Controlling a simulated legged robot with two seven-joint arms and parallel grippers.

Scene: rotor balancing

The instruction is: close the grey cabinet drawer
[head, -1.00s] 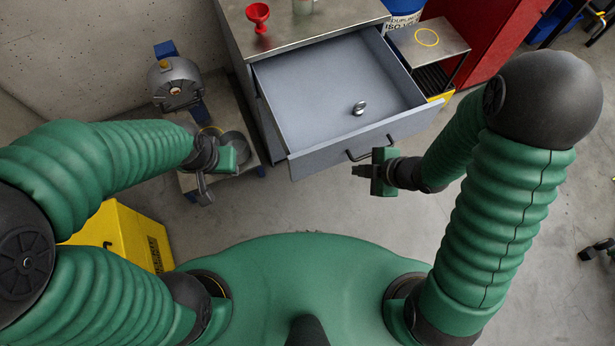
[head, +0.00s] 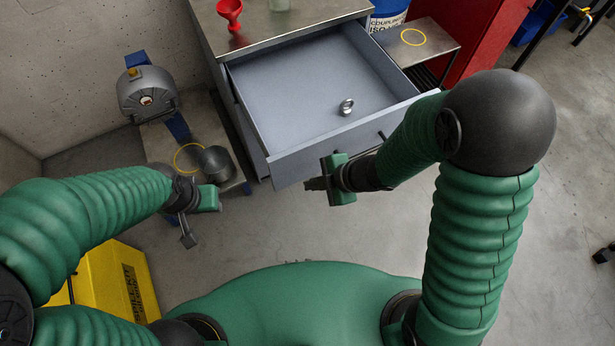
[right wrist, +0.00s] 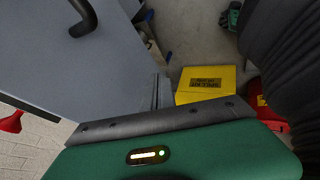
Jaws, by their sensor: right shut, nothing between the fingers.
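The grey cabinet drawer (head: 290,85) is pulled out and open in the head view. A small metal ring (head: 346,106) lies inside it. My right gripper (head: 314,184) is shut and empty, in front of the left part of the drawer front; whether it touches is unclear. My right forearm hides part of the drawer front and most of the handle. In the right wrist view, the drawer front (right wrist: 60,70) fills the upper left, with its dark handle (right wrist: 84,20) at the top. My left gripper (head: 187,236) hangs low at the left, its jaws unclear.
The cabinet top (head: 290,22) carries a red funnel (head: 230,12). A low stand (head: 160,150) with a metal pot (head: 216,163) is left of the cabinet. A yellow case (head: 112,285) sits at lower left. A small side table (head: 425,40) stands right of the drawer. Floor before the drawer is clear.

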